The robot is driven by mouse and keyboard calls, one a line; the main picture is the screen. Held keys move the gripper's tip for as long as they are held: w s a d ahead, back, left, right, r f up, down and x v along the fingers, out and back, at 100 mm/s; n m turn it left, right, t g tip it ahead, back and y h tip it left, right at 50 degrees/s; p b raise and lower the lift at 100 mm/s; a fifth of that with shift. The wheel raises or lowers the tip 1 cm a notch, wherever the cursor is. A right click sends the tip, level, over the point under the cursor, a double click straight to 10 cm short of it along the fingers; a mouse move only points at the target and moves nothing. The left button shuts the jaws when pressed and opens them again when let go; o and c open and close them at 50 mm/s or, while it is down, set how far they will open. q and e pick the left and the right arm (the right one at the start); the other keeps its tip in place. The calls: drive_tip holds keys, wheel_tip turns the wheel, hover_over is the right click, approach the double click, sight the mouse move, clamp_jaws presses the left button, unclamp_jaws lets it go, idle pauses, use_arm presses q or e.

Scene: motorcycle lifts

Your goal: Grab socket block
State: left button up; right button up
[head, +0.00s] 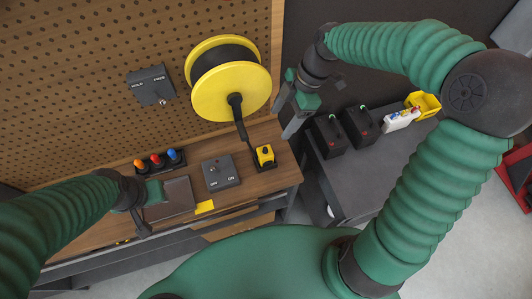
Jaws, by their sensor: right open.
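A small yellow and black block (264,156), which looks like the socket block, sits on the wooden workbench at the right end. A dark cable runs down to it from the yellow reel (231,79) on the pegboard. My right gripper (291,125) hangs above and to the right of the block, apart from it, open and empty. My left gripper (148,210) is low at the left, over the bench near a dark brown plate, well away from the block. Its jaws are too unclear to read.
A grey OFF/ON switch box (220,173) stands left of the block. Several coloured knobs (158,162) stand farther left. Another switch box (151,86) is on the pegboard. Black boxes (328,136), a white bottle (401,119) and a yellow bin (424,103) stand on the grey table.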

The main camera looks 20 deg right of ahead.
sight(268, 150)
drive_tip(key=x, duration=1.1)
drive_tip(key=shift+d+f, duration=0.15)
drive_tip(key=shift+f, duration=0.1)
drive_tip(key=f, duration=0.2)
drive_tip(key=s+a+f, duration=0.1)
drive_tip(key=shift+f, duration=0.4)
drive_tip(key=shift+w+f, duration=0.1)
drive_tip(key=shift+f, duration=0.25)
drive_tip(key=shift+w+a+f, duration=0.15)
drive_tip(key=shift+a, duration=0.15)
drive_tip(key=c, duration=0.6)
clamp_jaws()
